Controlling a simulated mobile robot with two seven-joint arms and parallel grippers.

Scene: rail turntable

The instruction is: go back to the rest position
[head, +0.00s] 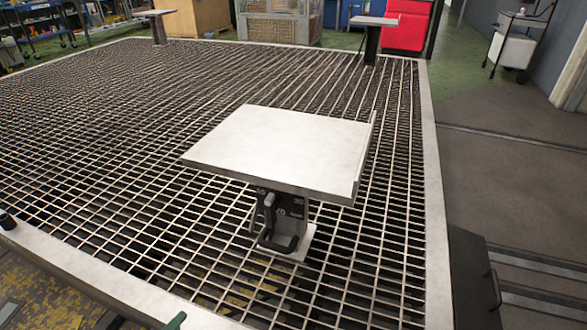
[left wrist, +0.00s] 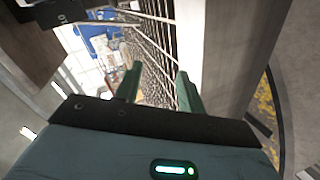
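My left gripper (left wrist: 159,88) shows in the left wrist view with its two green fingers apart and nothing between them. In the head view only a small green tip of it (head: 176,321) shows at the bottom edge, by the near rim of the grated table (head: 433,220). The rest of that gripper is out of the picture. My right gripper is in neither view. A white flat plate (head: 285,148) stands on a dark post with a handle (head: 283,222) on the grating. No gripper touches the plate.
Two smaller plate stands (head: 378,22) (head: 155,14) are at the table's far side. A red cabinet (head: 406,25) and a cart (head: 517,45) stand behind. A dark box with a handle (head: 474,280) is beside the right rim. The floor at right is mostly clear.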

